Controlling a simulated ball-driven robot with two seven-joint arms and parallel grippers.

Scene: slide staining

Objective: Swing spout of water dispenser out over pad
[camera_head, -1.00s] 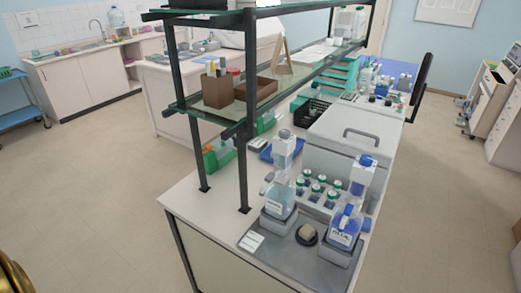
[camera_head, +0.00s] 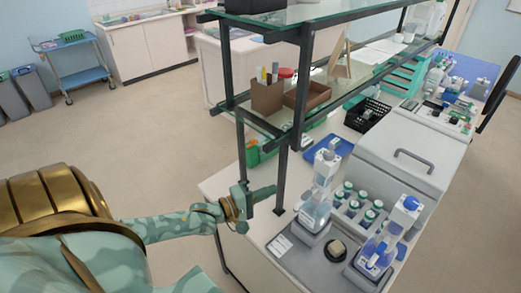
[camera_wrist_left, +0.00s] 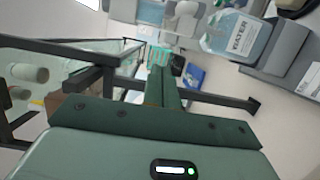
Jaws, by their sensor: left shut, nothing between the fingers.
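The water dispenser (camera_head: 313,218) is a clear bottle with a pale label and a white top, upright on a grey base on the bench. It also shows in the left wrist view (camera_wrist_left: 240,36), sideways, with "WATER" on its label. I cannot make out clearly which way its spout points. A dark round dish with a cream block (camera_head: 336,247) sits at the bench's near end; I cannot tell whether this is the pad. My left gripper (camera_head: 266,195) is shut and empty, left of the dispenser and apart from it, close to a shelf post. My right gripper is not in view.
A dark shelf post (camera_head: 281,178) stands between my left gripper and the dispenser, under the glass shelf (camera_head: 345,60). Several green-capped bottles (camera_head: 362,205) and a blue-capped bottle (camera_head: 376,252) stand right of the dispenser. Open floor lies left of the bench.

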